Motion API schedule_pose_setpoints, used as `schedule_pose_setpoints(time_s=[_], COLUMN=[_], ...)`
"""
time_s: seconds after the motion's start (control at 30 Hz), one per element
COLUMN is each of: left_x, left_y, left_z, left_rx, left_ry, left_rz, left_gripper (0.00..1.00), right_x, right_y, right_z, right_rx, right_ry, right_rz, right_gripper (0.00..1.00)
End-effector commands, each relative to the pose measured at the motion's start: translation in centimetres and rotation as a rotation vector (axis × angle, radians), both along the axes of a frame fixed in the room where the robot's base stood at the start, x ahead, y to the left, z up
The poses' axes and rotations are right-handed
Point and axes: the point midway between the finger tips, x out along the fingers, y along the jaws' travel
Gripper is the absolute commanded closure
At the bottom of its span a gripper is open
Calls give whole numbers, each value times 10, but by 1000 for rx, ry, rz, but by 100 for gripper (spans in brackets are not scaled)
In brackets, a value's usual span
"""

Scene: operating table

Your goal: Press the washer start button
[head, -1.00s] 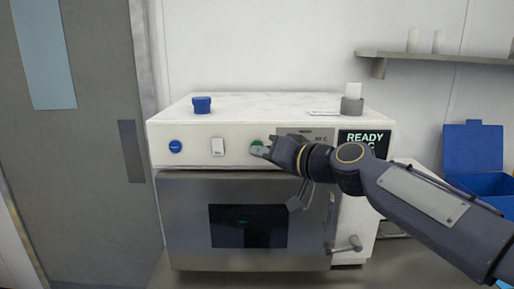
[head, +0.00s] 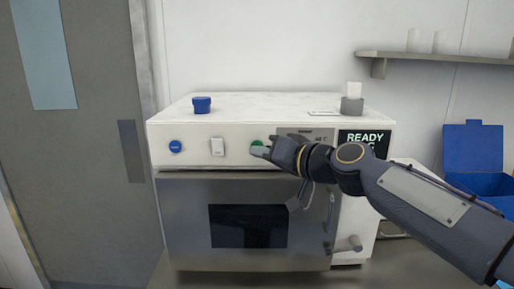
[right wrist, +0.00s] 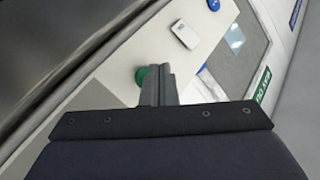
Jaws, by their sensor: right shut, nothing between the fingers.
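The washer (head: 185,160) is a white box with a steel front door and a dark window. Its upper panel carries a green button (head: 257,143), a white rocker switch (head: 217,147) and a blue button (head: 175,146). My right gripper (head: 261,151) is shut and empty, its fingertips at the green button and partly covering it. In the right wrist view the green button (right wrist: 142,76) shows just beside the closed fingertips (right wrist: 156,72); I cannot tell whether they touch. The display (head: 364,138) reads "READY", partly hidden by my arm. My left gripper is not in view.
A door handle (head: 345,244) sticks out at lower right. A blue open bin (head: 475,150) is at right, under a wall shelf (head: 435,56). A grey door (head: 85,150) stands at left.

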Motion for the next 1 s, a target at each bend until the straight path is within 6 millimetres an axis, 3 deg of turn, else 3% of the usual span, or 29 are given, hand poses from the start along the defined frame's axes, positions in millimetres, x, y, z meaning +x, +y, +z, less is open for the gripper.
schedule_pose_setpoints(time_s=[1.0], left_x=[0], left_y=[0], left_z=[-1], left_rx=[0], left_ry=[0], left_rz=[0], left_gripper=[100], right_x=[7], right_y=[0], right_z=[0], right_rx=[1], right_ry=[1], right_rz=[0], right_gripper=[100])
